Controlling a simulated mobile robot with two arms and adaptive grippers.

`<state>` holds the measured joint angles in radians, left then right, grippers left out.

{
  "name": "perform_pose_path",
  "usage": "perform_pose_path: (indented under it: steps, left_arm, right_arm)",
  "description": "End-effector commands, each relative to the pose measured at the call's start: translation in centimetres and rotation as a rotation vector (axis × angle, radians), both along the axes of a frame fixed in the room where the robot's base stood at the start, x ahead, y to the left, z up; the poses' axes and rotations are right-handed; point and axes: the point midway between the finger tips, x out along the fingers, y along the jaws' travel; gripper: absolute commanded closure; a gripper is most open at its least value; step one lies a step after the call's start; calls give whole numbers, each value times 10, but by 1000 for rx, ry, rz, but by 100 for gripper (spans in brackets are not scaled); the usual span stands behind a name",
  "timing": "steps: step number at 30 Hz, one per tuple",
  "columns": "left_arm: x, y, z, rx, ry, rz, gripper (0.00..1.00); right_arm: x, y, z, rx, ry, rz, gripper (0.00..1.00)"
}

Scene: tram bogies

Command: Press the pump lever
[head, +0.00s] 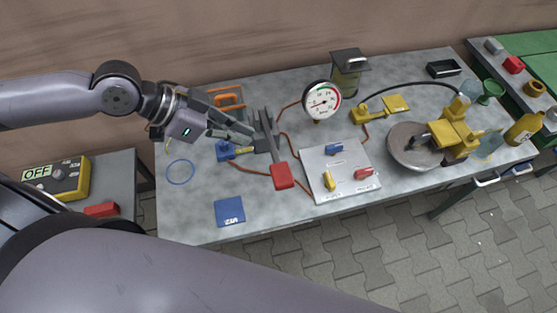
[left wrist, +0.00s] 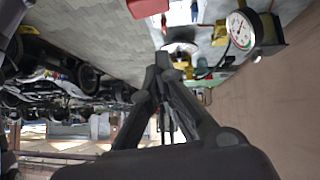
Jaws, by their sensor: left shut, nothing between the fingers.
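The pump lever (head: 272,152) is a dark grey bar with a red grip (head: 283,176), rising from a dark block on the grey bench. Its red grip also shows at the top edge of the left wrist view (left wrist: 147,7). My left gripper (head: 252,134) comes in from the left, shut and empty, with its fingertips close to the dark block end of the lever, left of the red grip. Whether they touch it, I cannot tell. In the left wrist view the shut fingertips (left wrist: 163,60) stand apart from the red grip. My right gripper is not in view.
A round gauge (head: 321,101) stands behind the lever. A light panel (head: 340,170) with blue, yellow and red switches lies to its right. A blue square (head: 229,212) and a blue ring (head: 180,172) lie at the left. A grey round dish (head: 409,150) stands farther right.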

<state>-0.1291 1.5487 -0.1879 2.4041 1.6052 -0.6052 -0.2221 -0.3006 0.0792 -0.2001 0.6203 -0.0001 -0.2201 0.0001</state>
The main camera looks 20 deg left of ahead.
Motion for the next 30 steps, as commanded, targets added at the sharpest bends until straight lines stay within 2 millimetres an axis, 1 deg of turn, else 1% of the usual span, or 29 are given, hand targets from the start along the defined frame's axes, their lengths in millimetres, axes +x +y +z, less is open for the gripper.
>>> perform_pose_path:
  steps: [4,17,23,28,30]
  left_arm:
    - [-7,-3,1,1,19,-18,100]
    - [-5,-4,-1,-4,17,-15,100]
    - [-1,-11,-9,-8,15,-13,100]
    - [3,-22,-17,-6,14,-16,100]
    - [6,-26,-22,-7,16,-14,100]
  right_arm:
    - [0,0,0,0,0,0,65]
    - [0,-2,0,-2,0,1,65]
    - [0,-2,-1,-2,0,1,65]
    - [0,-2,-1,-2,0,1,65]
    - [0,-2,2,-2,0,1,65]
